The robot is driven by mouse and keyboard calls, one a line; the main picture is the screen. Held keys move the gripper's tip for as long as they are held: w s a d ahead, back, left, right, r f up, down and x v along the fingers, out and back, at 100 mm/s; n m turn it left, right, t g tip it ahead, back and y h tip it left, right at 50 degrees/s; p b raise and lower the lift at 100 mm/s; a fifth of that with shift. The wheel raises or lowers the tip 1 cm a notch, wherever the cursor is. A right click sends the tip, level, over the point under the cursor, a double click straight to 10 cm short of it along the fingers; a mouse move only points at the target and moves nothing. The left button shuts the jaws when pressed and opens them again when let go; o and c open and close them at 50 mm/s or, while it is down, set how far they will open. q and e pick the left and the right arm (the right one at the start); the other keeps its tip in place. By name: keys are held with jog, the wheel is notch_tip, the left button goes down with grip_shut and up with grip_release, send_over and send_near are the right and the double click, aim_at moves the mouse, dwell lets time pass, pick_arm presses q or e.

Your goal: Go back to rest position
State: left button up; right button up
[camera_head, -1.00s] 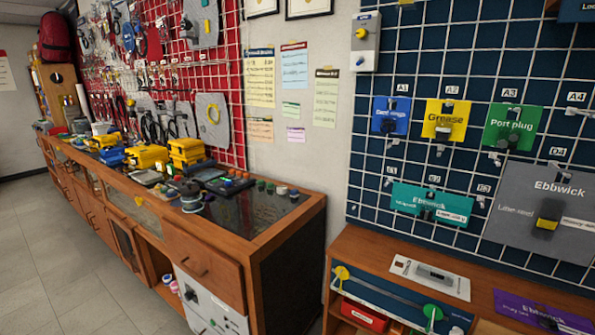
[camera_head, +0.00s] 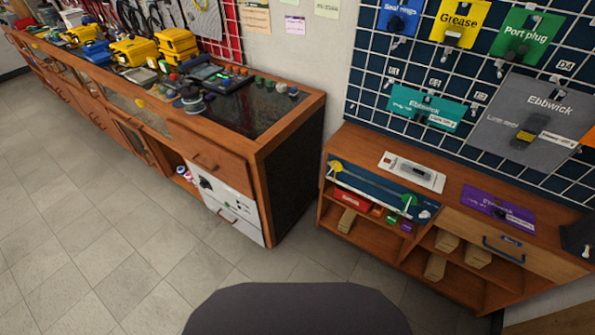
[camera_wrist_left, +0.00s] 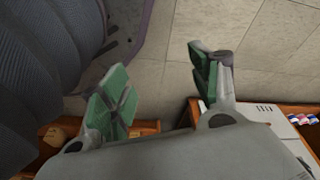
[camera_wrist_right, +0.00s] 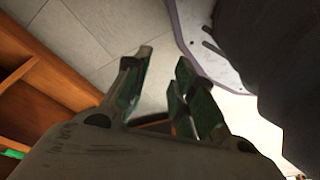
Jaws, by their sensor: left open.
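My left gripper (camera_wrist_left: 158,85) shows in the left wrist view with its two green-padded fingers spread apart and nothing between them. Floor tiles lie behind it. My right gripper (camera_wrist_right: 163,72) shows in the right wrist view. Its fingers stand apart, closer together than the left ones, with no object seen between them. Neither gripper shows in the head view, so their place relative to the benches is hard to tell.
A long wooden bench (camera_head: 215,138) with yellow cases (camera_head: 135,50) runs along the left. A lower wooden cabinet (camera_head: 345,145) stands at the right under a blue grid panel (camera_head: 370,75). Grey tiled floor (camera_head: 120,230) is clear in front. A dark rounded shape, likely mine, fills the bottom centre.

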pick_arm(q)
jog(key=s+a+r+p, duration=0.2)
jog(key=s+a+p, duration=0.1)
jog(key=s+p, duration=0.4)
jog(key=s+a+r+g+p, duration=0.1)
jog(key=s+a+r+p, duration=0.1)
jog(key=s+p, duration=0.6)
jog(key=shift+s+a+r+y, duration=0.25)
jog(key=shift+a+y, duration=0.15)
pick_arm(e)
jog(key=s+d+r, duration=0.2)
jog(key=s+d, duration=0.1)
jog(key=s, duration=0.4)
jog(key=s+d+r+g, duration=0.1)
jog(key=s+d+r, duration=0.1)
jog(key=s, duration=0.6)
jog(key=shift+s+d+r+h, duration=0.25)
jog(key=shift+d+h, duration=0.15)
pick_arm(q)
jog(key=shift+w, duration=0.1)
